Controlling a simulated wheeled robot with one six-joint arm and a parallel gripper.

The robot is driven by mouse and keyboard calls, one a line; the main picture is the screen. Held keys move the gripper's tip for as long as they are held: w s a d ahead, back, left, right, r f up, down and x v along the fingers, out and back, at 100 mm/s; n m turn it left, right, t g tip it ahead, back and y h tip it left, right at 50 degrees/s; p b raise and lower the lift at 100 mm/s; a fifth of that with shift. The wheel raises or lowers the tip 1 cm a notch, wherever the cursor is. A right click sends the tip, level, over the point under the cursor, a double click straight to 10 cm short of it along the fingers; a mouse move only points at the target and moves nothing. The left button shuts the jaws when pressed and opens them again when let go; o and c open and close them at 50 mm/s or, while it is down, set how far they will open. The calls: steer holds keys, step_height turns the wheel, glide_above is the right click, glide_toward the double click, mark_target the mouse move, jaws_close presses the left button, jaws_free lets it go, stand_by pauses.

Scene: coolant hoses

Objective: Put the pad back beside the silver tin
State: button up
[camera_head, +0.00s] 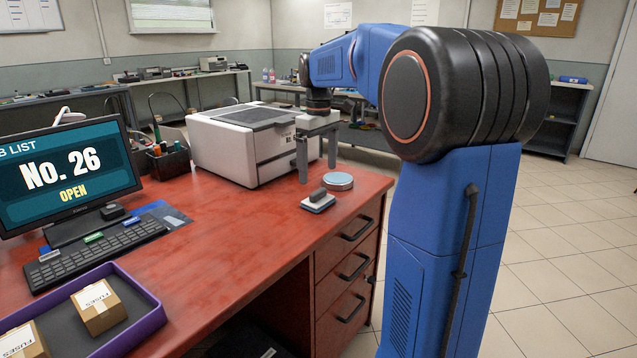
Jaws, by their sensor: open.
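The pad (318,202) is a small white and blue block with a dark grip on top. It lies flat on the red desk, just left of and in front of the silver tin (338,181). The tin is round and low, with a pale blue-grey lid, near the desk's right edge. A narrow gap seems to part the two. My gripper (317,171) points down above the desk, just behind the pad and tin, with its two fingers apart and nothing between them. Whether the fingertips touch the desk I cannot tell.
A white printer (240,142) stands close left of my gripper. A monitor (69,174), a keyboard (95,253) and a purple tray (148,338) with boxes of fuses fill the left side. The red desk (240,260) is clear in front of the pad.

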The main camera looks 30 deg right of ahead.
steer(key=s+a+r+t, duration=0.1)
steer(key=s+a+r, duration=0.1)
steer(key=s+a, duration=0.45)
steer(key=s+a+f+m+t, duration=0.2)
steer(key=s+a+f, duration=0.2)
steer(key=s+f, duration=0.4)
steer(key=s+a+f+m+t, duration=0.1)
steer(key=s+a+f, duration=0.4)
steer(key=s, duration=1)
step_height(320, 180, down, 4)
steer(key=shift+s+a+r+m+t, duration=0.2)
steer(key=shift+s+m+t, duration=0.1)
steer(key=shift+m+t, duration=0.15)
